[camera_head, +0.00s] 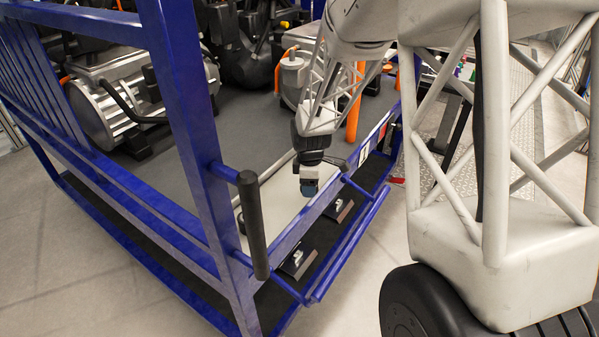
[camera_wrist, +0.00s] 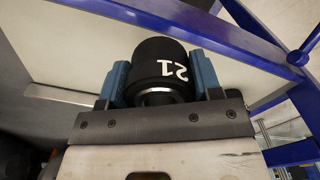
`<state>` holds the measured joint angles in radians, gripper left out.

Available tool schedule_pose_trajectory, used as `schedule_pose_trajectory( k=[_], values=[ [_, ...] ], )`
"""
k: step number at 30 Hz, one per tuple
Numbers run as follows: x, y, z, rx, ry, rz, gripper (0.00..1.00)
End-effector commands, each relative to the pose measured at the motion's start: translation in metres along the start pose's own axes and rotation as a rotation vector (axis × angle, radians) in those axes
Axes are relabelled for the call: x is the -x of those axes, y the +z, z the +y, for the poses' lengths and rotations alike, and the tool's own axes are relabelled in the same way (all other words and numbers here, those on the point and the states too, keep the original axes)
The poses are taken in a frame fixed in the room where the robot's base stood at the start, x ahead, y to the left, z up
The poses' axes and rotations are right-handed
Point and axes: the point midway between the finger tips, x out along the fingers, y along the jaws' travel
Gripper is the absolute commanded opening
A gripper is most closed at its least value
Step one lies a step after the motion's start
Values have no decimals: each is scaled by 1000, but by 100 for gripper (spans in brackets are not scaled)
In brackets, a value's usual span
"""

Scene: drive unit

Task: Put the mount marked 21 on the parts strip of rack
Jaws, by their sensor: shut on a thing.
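The mount marked 21 (camera_wrist: 158,68) is a short black cylinder with a white number. My gripper (camera_head: 309,187) is shut on it, with one blue finger on each side in the wrist view. In the head view the mount is mostly hidden by the fingers and cannot be made out clearly. The gripper hangs near the front edge of the blue rack (camera_head: 190,120), beside a pale panel (camera_head: 283,208). A dark strip (camera_head: 322,236), which may be the parts strip, runs along the rack's front, low between blue rails, with two small dark pieces with pale marks on it.
A blue rail (camera_head: 345,240) and a black upright handle (camera_head: 252,225) stand at the rack's front. Orange posts (camera_head: 355,105) and a grey motor-like unit (camera_head: 110,100) are on the rack's deck. Open floor lies in front of the rack.

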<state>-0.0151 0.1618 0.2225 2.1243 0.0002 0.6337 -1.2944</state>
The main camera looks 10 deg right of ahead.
Motion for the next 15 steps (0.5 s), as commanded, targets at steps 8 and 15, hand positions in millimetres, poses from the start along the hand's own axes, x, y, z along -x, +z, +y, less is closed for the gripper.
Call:
schedule_pose_trajectory(
  k=[8,15],
  values=[
    [-3,-10,35,0,1,0,20],
    [-6,-18,64,0,2,1,20]
  ],
)
